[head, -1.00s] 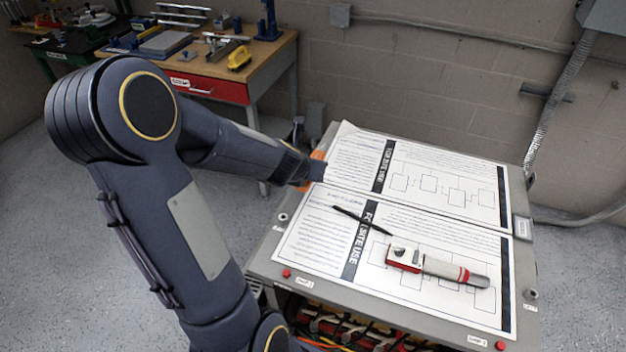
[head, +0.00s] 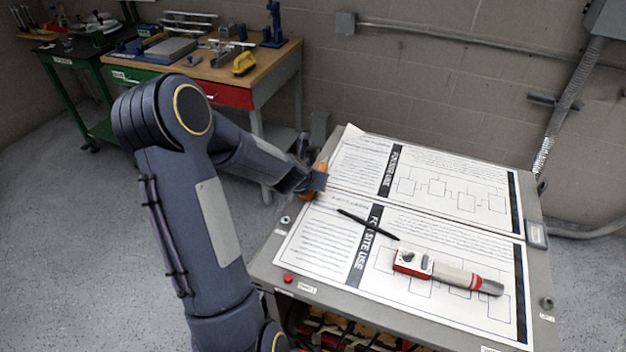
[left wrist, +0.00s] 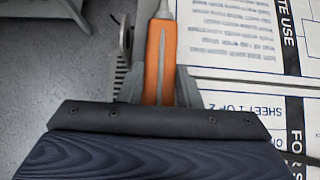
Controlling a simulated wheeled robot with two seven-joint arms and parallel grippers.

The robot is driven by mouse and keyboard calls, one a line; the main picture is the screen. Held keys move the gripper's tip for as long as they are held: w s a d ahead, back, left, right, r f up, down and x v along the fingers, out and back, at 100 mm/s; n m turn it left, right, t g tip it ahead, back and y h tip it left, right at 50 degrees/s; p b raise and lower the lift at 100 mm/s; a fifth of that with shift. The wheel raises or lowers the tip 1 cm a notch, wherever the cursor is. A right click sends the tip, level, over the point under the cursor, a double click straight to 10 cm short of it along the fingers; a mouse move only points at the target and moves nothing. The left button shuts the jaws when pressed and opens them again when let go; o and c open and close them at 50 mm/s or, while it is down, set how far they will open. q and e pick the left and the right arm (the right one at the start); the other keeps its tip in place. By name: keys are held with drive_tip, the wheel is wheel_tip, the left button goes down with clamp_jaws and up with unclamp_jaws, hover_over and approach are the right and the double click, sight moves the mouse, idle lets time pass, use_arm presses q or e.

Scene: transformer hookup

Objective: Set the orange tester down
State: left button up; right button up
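The orange tester (left wrist: 154,62) sits between the two fingers of my left gripper (left wrist: 158,85) in the left wrist view, and both fingers appear to press on its sides. In the head view the left gripper (head: 310,180) is at the left edge of the grey cabinet top (head: 267,262), beside the paper sheets. A small part of the orange tester (head: 321,168) shows there; the rest is hidden by the gripper. I cannot tell whether the tester touches the cabinet. My right gripper is not in view.
Two printed sheets (head: 452,232) cover most of the cabinet top. A black pen (head: 368,224) and a red-and-white tool (head: 447,272) lie on the near sheet. A workbench (head: 284,58) with a yellow-handled tool (head: 244,63) stands behind at the left.

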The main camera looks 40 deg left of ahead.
use_arm(q)
drive_tip(key=shift+o, duration=0.9)
drive_tip(key=shift+f, duration=0.15)
